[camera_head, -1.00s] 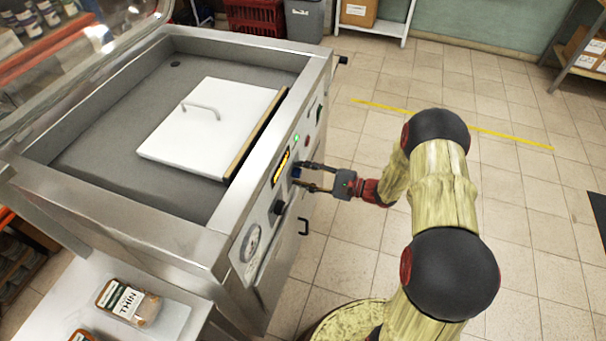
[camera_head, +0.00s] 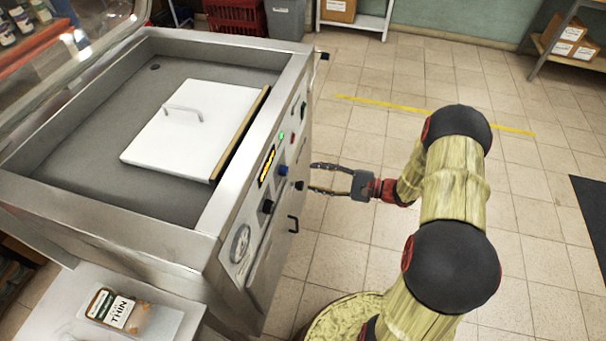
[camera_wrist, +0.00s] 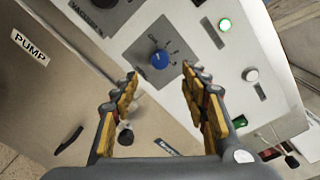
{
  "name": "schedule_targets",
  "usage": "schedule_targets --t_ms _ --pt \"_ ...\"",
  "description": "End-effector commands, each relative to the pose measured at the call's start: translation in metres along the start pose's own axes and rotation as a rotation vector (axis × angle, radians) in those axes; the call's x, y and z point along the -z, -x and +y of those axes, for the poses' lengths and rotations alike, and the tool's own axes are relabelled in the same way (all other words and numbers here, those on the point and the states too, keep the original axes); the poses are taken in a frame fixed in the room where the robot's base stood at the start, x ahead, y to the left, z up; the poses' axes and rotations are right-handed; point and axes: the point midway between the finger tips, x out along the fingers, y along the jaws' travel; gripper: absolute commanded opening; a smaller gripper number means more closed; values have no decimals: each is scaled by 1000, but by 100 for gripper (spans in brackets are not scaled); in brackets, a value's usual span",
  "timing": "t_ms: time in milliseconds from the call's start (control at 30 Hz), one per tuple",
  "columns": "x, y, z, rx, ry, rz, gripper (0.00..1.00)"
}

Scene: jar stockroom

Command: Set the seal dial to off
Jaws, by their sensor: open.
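A blue dial (camera_head: 283,170) sits on the front panel of the steel machine (camera_head: 225,205). My gripper (camera_head: 311,178) is open and empty, held off the panel to the right of the dial. In the wrist view the spread fingers of my gripper (camera_wrist: 159,74) frame the dial without touching it.
A black knob (camera_head: 267,206) and a round gauge (camera_head: 240,243) are nearer on the panel. A green light (camera_wrist: 225,26) and a white button (camera_wrist: 250,75) are beside the dial plate. A black handle (camera_head: 293,224) sticks out below.

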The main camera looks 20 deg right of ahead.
Motion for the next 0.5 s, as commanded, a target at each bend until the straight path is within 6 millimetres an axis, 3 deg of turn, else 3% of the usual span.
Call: schedule_targets --t_ms 200,500 --pt "0 22 0 1 0 0 45" --pt "0 24 0 0 0 -1 45"
